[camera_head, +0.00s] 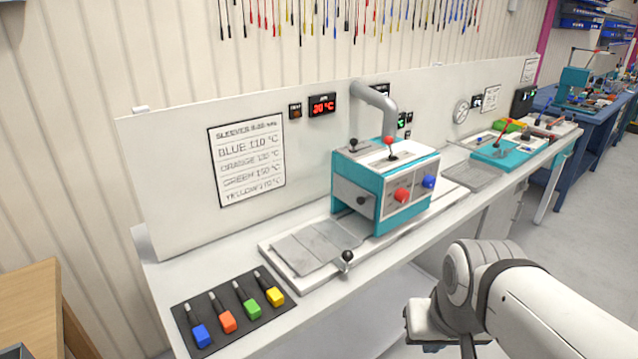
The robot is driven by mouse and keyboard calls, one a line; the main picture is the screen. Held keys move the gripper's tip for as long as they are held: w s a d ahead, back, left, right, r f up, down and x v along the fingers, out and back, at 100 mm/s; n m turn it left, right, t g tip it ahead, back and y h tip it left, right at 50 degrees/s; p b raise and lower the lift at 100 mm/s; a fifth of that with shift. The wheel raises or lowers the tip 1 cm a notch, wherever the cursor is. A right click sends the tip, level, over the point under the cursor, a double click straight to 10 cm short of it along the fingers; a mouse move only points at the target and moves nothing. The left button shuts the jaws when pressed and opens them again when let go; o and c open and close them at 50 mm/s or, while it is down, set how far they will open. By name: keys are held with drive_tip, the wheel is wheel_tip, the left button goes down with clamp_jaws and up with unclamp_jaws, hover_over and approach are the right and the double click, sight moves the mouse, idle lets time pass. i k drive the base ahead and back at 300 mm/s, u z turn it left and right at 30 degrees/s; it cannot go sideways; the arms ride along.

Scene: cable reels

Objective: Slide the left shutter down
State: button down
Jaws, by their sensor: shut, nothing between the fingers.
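The teal and white heater box (385,185) stands on the bench in the middle of the view. The left shutter looks to be the grey plate (350,193) on the box's left face, with a black knob on it. Its lower edge sits above the bench, and a gap shows under it. My gripper (428,322) is low at the bottom right, in front of the bench, well apart from the shutter. It is shut and empty; its fingertips are hard to make out.
A sliding grey tray (310,247) with a black-knobbed lever lies left of the box. A dark mat (232,312) holds several coloured-handled tools at the front left. Two levers rise from the box top, with a grey pipe (375,103) behind. The bench's right part carries a teal device (500,152).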

sight(356, 197)
drive_tip(key=u, duration=0.15)
drive_tip(key=i, duration=1)
drive_tip(key=u, duration=0.05)
